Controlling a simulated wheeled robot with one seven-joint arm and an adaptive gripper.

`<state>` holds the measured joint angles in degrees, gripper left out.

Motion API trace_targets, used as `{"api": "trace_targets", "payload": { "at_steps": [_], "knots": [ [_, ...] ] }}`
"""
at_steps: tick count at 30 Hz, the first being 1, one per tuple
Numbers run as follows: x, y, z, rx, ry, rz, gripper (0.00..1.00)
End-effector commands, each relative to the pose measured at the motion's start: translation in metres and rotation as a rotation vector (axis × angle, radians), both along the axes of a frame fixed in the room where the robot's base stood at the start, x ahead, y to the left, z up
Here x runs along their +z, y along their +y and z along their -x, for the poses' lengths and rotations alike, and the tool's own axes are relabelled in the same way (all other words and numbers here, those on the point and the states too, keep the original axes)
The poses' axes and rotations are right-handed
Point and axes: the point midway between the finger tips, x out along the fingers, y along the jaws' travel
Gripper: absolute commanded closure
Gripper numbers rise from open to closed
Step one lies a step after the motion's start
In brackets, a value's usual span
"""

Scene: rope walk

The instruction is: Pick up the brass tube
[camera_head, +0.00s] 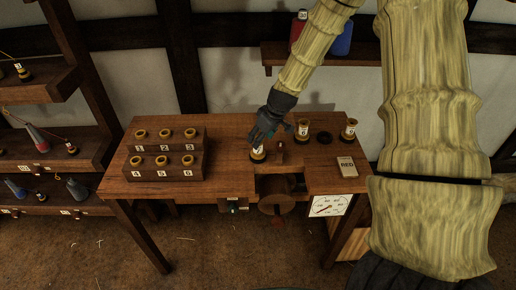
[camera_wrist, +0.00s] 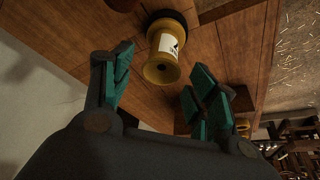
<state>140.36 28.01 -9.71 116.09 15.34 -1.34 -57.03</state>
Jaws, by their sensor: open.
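A brass tube (camera_head: 257,154) with flared ends and a white label with a dark mark stands on the wooden table. It also shows in the wrist view (camera_wrist: 167,46), ahead of my fingers. My gripper (camera_head: 265,136) is over this tube in the head view and partly hides it. In the wrist view my gripper (camera_wrist: 163,75) is open, its green-padded fingers spread to either side of the tube, with no grip on it. Two similar labelled brass pieces stand to the right, one near (camera_head: 303,128) and one farther right (camera_head: 350,129).
A stepped wooden rack (camera_head: 165,164) with several brass-rimmed pieces stands on the left of the table (camera_head: 228,125). A small block marked RED (camera_head: 347,166) lies at the right. A dial (camera_head: 327,206) hangs at the front edge. Shelves (camera_head: 40,150) stand at far left.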

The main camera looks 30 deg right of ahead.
Motion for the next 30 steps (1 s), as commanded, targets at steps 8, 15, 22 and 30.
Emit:
{"api": "trace_targets", "payload": {
  "at_steps": [8,15,22,30],
  "knots": [
    [-0.017,0.001,-0.003,-0.001,0.002,-0.001,0.41],
    [-0.037,0.003,-0.009,-0.001,0.001,-0.001,0.41],
    [-0.048,0.004,-0.013,-0.002,0.001,-0.001,0.41],
    [-0.049,0.005,-0.013,-0.001,0.001,0.0,0.41]
  ]
}}
